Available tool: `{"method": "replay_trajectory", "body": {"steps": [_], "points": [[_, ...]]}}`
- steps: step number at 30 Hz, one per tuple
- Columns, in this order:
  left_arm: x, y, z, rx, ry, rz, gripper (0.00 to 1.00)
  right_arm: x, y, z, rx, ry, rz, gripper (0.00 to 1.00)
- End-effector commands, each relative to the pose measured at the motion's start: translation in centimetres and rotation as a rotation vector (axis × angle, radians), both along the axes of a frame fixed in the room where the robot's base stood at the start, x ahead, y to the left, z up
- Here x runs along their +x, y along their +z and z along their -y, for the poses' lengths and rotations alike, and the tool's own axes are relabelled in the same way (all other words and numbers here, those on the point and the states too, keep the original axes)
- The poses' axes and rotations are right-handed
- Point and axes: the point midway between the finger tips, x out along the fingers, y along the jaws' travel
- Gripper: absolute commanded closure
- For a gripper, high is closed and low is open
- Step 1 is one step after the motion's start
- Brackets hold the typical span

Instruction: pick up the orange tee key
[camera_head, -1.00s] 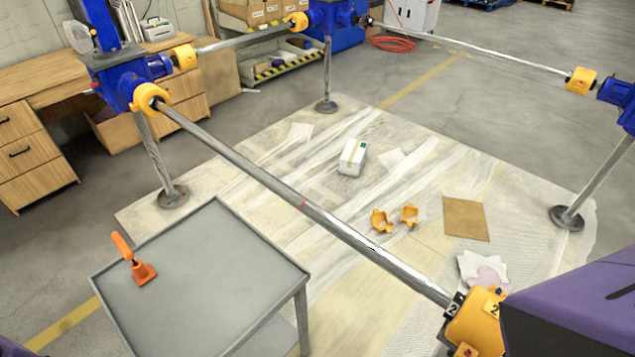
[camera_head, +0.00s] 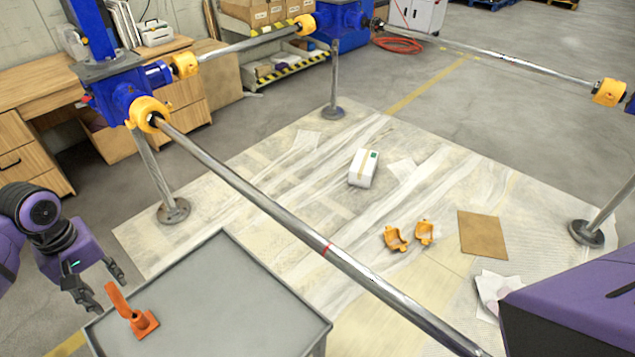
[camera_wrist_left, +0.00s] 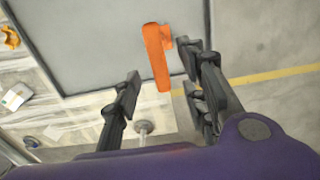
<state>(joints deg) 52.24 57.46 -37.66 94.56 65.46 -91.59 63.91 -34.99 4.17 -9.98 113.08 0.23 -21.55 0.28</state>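My left gripper (camera_head: 105,292) is open and empty, just left of and behind the key's handle in the head view. In the left wrist view, the tee key (camera_wrist_left: 157,56) shows ahead of and between the two spread fingers of my left gripper (camera_wrist_left: 160,88), closer to the right one. I cannot tell whether they touch it. My right gripper is not in view.
A long steel shaft (camera_head: 280,213) runs diagonally above the cart and floor. A blue jack (camera_head: 125,95) stands behind the cart on a steel post. Orange-yellow coupling halves (camera_head: 397,238), a white box (camera_head: 363,168) and a brown sheet (camera_head: 482,234) lie on the floor covering. Most of the cart top is clear.

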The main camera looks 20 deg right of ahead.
Motion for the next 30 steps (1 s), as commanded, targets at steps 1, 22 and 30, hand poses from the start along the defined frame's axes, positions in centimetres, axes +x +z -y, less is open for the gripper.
{"method": "replay_trajectory", "body": {"steps": [1,22,30], "points": [[-0.1,-0.5,0.0,0.0,0.0,-0.004,0.61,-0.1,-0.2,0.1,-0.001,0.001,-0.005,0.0],[0.1,-7.8,0.3,0.0,0.0,-0.001,0.61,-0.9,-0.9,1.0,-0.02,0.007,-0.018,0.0],[0.2,-7.7,0.3,0.0,0.0,0.0,0.78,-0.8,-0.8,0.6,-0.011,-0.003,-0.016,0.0]]}}
